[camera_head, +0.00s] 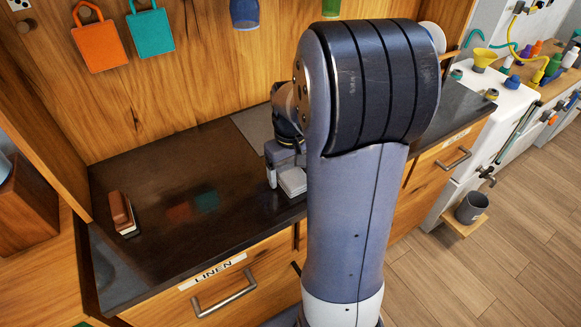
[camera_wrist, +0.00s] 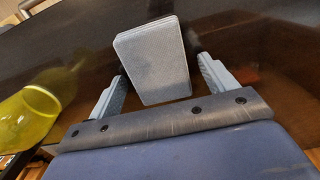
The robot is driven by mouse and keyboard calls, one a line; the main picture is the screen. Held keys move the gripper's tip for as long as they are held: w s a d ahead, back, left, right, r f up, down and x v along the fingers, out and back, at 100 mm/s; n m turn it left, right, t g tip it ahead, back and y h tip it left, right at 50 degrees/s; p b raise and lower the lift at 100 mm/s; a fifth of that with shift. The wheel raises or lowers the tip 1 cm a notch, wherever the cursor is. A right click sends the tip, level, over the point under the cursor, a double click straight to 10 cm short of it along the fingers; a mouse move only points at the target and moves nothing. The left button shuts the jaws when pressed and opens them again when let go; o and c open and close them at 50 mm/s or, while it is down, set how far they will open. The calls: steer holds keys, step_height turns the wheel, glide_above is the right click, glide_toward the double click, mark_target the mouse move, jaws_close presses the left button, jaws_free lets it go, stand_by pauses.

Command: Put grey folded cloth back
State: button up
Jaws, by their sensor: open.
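The grey folded cloth (camera_wrist: 153,62) is a flat, pale grey, layered block on the dark counter in the wrist view. My gripper (camera_wrist: 162,70) is open, with one finger on each side of the cloth and a visible gap to each. In the head view my gripper (camera_head: 284,172) is low over the counter's front part, partly hidden by my arm. A pale block (camera_head: 293,181) shows by its fingers there; I cannot tell for sure whether it is the cloth. The drawer labelled LINEN (camera_head: 222,288) is shut in the counter front.
A brown-topped brush-like object (camera_head: 122,214) stands at the counter's left. A grey flat panel (camera_head: 255,124) lies at the back. Orange (camera_head: 100,45) and teal (camera_head: 150,33) items hang on the wall. A yellow translucent object (camera_wrist: 28,117) shows at the wrist view's left. The counter's left-middle is clear.

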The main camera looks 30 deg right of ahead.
mark_target(291, 172)
step_height(291, 172, up, 12)
steer(key=shift+r+p, duration=0.2)
steer(key=shift+p, duration=0.1)
steer(key=shift+d, duration=0.1)
stand_by(0.3)
